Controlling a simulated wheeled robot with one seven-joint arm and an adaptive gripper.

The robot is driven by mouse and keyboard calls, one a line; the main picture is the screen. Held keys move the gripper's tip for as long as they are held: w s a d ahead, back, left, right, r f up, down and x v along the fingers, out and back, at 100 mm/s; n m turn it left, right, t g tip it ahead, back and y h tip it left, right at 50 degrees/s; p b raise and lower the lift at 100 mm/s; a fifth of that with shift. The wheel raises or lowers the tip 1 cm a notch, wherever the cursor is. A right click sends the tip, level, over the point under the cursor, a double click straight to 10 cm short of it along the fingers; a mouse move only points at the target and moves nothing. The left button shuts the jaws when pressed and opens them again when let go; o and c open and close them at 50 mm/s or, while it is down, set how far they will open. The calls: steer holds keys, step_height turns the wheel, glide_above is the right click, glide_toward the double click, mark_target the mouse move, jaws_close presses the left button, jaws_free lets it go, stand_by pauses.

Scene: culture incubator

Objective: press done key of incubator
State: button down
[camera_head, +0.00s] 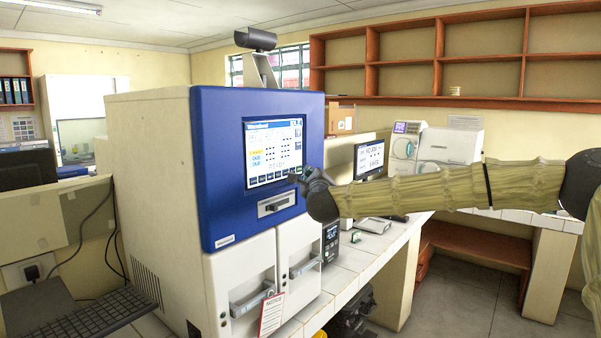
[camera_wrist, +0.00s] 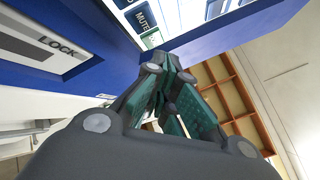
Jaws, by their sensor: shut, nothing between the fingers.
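The incubator (camera_head: 155,190) has a beige side, a blue front panel and white lower doors. Its lit touchscreen (camera_head: 275,145) shows lines of text and a row of dark keys along the bottom edge. My gripper (camera_head: 299,177) is shut and empty, its tips at the lower right corner of the screen. In the wrist view the closed fingers (camera_wrist: 168,68) point at the panel, close to a key marked MUTE (camera_wrist: 144,18) and a greenish key (camera_wrist: 152,38) beside it. That key's label is too small to read, and I cannot tell whether the tips touch it.
A slot labelled LOCK (camera_wrist: 50,45) sits below the screen; it also shows in the head view (camera_head: 277,204). A red-edged tag (camera_head: 271,314) hangs on the lower door. A monitor (camera_head: 369,158) and other devices stand on the bench to the right. Open floor lies at the lower right.

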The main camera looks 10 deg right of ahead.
stand_by(0.3)
steer(key=s+d+b, duration=0.1)
steer(key=s, duration=0.1)
steer(key=s+d, duration=0.2)
steer(key=shift+d+b, duration=0.1)
steer(key=shift+b, duration=0.25)
stand_by(0.6)
